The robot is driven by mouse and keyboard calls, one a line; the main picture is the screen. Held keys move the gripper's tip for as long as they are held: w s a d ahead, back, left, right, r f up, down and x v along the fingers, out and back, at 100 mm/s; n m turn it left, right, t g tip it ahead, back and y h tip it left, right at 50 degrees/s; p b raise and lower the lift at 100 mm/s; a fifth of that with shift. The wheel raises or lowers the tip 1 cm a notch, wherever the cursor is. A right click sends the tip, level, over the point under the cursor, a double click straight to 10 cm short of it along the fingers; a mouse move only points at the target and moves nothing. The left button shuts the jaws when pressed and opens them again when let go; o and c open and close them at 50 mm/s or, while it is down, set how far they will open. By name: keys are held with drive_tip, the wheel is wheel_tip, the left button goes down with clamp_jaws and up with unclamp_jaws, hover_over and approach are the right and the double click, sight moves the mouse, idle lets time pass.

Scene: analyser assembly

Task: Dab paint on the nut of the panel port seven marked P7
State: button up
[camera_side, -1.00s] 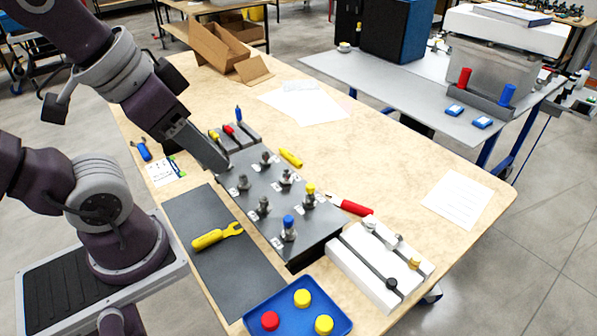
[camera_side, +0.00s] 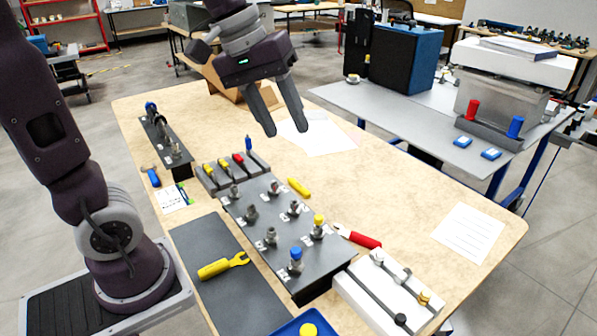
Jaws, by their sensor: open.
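The dark port panel (camera_side: 300,283) lies mid-table, with several metal ports standing on it. White labels beside the ports are too small to read, so I cannot tell which is P7. A grey rack (camera_side: 205,189) at the panel's far end holds pens: a blue one (camera_side: 249,143) stands upright, and a red one (camera_side: 238,158) and yellow ones (camera_side: 210,170) lean. My gripper (camera_side: 287,129) is open and empty, high above the table beyond the rack.
A yellow marker (camera_side: 299,187) and red-handled tool (camera_side: 357,237) lie right of the panel. A white fixture (camera_side: 362,297) stands in front right. A dark block with fittings (camera_side: 180,171) is behind left.

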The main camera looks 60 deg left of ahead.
drive_tip(key=w+a+f+n+g, duration=0.1)
drive_tip(key=w+a+f+n, duration=0.2)
drive_tip(key=w+a, duration=0.25)
drive_tip(key=w+a+f+n, duration=0.3)
drive_tip(key=w+a, duration=0.1)
drive_tip(key=w, duration=0.2)
drive_tip(key=n+g+y, duration=0.2)
drive_tip(key=n+g, duration=0.1)
drive_tip(key=n, duration=0.2)
hover_over(298, 184)
wheel_tip(298, 184, down, 26)
drive_tip(key=shift+d+f, duration=0.1)
drive_tip(key=shift+f, duration=2.9)
clamp_jaws()
drive_tip(key=shift+r, duration=0.1)
